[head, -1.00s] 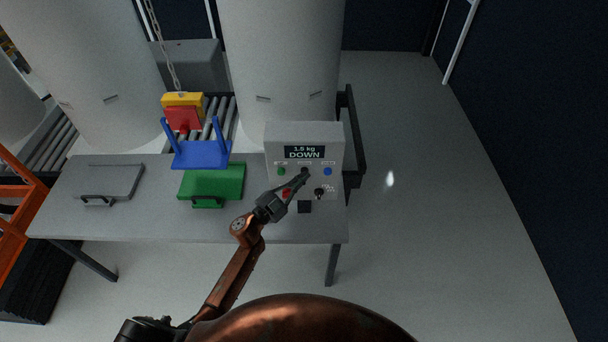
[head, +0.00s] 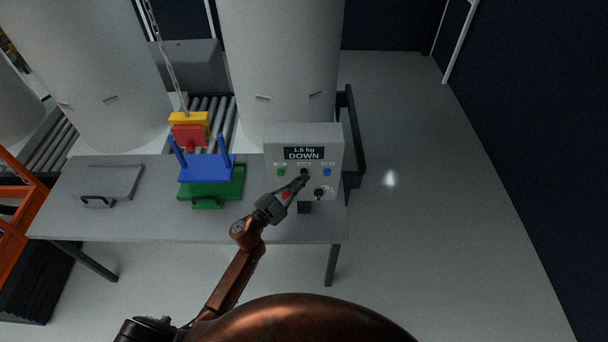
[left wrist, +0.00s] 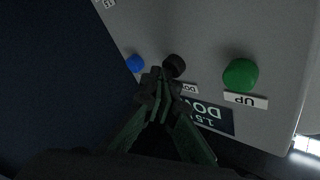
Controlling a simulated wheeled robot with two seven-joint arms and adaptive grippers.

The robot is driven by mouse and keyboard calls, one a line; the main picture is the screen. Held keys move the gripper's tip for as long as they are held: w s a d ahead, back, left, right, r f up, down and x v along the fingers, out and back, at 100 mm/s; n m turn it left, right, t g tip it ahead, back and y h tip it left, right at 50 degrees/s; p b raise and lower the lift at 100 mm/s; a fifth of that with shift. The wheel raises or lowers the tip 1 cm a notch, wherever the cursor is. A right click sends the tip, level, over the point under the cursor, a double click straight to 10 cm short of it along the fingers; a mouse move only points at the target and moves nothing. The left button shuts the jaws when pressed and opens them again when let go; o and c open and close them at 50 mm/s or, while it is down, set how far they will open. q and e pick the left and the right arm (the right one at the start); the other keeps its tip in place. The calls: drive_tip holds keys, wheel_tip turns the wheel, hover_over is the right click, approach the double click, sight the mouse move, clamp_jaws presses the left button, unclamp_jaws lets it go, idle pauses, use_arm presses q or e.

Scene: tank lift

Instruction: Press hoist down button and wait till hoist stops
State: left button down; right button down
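The grey control box (head: 275,135) stands at the right end of the table; its display (head: 303,154) reads "1.5 kg DOWN". My left gripper (head: 301,181) reaches the black button in the middle of its row. In the left wrist view, the fingers (left wrist: 158,78) look shut and empty, with tips at the black button (left wrist: 174,65); exact contact is hard to tell. A label partly reading "DO" is beside it. The hoist chain (head: 172,70) carries a yellow block (head: 188,119), a red block (head: 188,136) and a blue legged piece (head: 206,168). My right gripper is out of view.
A green plate (head: 212,209) lies on the grey table (head: 130,222), under or just behind the blue piece. A grey lid (head: 112,182) lies at the left. The green UP button (left wrist: 241,75) and blue button (left wrist: 135,63) flank the black one.

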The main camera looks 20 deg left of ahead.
use_arm(q)
drive_tip(key=shift+s, duration=0.4)
drive_tip(key=shift+d+f, duration=0.1)
drive_tip(key=s+d+p, duration=0.1)
drive_tip(key=s+p, duration=0.1)
drive_tip(key=s, duration=0.3)
drive_tip(key=shift+s+d, duration=0.35)
drive_tip(key=shift+s, duration=0.05)
